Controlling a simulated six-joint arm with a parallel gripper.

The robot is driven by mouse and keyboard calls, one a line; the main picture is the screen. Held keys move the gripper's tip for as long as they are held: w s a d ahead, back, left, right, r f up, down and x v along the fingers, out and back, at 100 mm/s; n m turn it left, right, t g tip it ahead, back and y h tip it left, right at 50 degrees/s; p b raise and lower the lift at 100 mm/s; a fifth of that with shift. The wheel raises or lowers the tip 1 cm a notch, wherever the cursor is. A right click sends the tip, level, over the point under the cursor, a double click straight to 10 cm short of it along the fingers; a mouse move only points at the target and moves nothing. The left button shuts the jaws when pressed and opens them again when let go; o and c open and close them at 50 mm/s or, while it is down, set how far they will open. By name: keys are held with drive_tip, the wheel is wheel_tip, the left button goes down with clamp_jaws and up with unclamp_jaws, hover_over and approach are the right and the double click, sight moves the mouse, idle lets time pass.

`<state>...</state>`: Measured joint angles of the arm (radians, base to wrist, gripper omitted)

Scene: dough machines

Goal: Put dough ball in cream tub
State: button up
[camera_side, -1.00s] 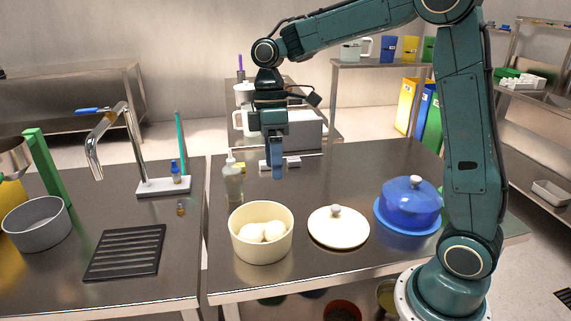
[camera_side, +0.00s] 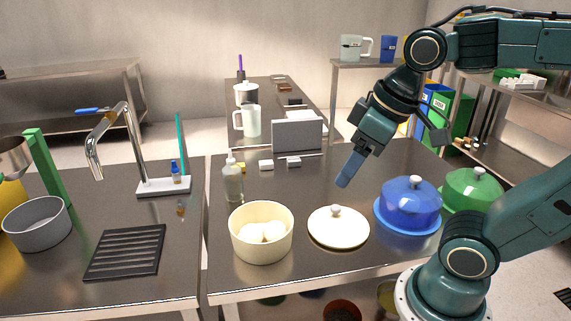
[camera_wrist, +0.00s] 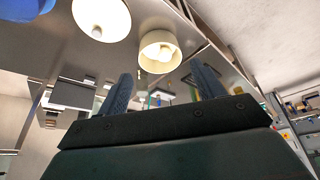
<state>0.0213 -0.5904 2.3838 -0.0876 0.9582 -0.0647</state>
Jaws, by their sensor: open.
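The cream tub (camera_side: 262,247) stands uncovered near the front of the steel table, with pale dough balls (camera_side: 264,231) inside it. The wrist view also shows the tub (camera_wrist: 158,40) with pale dough (camera_wrist: 160,53) in it. The cream lid (camera_side: 338,229) with a grey knob lies flat on the table just right of the tub, and it shows in the wrist view (camera_wrist: 101,16). My gripper (camera_side: 345,180) is open and empty, tilted down and left, in the air beyond and above the lid. In the wrist view my two fingers (camera_wrist: 162,88) are spread apart with nothing between them.
A clear bottle (camera_side: 232,180) stands behind the tub. Small white blocks (camera_side: 267,165) and a grey machine (camera_side: 297,133) are farther back. A black grill tray (camera_side: 125,252) lies left.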

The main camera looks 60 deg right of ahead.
drive_tip(key=s, duration=0.1)
drive_tip(key=s+d+f+m+t, duration=0.1)
drive_tip(key=shift+s, duration=0.4)
